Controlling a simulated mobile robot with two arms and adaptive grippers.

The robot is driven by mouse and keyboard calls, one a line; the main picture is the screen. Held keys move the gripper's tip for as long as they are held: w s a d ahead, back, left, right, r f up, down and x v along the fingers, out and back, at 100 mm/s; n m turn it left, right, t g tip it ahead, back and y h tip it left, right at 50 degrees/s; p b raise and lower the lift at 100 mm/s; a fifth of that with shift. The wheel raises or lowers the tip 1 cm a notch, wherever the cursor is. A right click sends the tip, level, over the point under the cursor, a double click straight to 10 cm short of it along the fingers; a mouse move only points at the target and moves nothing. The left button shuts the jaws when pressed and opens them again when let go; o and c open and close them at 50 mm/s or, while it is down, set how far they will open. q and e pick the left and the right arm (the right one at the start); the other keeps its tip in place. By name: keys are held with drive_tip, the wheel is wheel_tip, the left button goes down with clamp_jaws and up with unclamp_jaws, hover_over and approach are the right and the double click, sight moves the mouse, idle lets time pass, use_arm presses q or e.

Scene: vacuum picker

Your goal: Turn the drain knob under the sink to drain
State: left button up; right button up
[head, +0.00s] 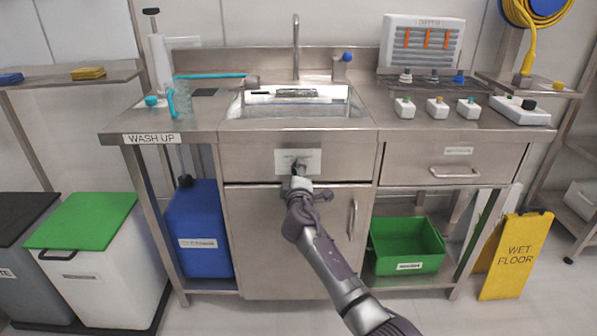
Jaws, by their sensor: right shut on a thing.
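The steel sink (256,103) is set in the wash-up counter, with a tap (296,50) behind it. A white label plate (312,157) is on the front panel below the basin. My right gripper (297,170) is at the lower part of this plate, its arm reaching up from the bottom right. It is shut on a small dark thing at the plate, probably the drain knob; the gripper hides most of it, and its setting cannot be read. My left gripper is not in view.
Below the panel is a closed cabinet door (255,240) with a vertical handle (352,218). A green crate (408,240) sits on the lower shelf to the right, and a blue container (197,225) to the left. A yellow wet-floor sign (515,255) stands at the right.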

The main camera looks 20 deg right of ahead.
idle(0.3)
drive_tip(key=o, duration=1.1)
drive_tip(key=shift+a, duration=0.1)
drive_tip(key=shift+o, duration=0.2)
drive_tip(key=v, duration=1.2)
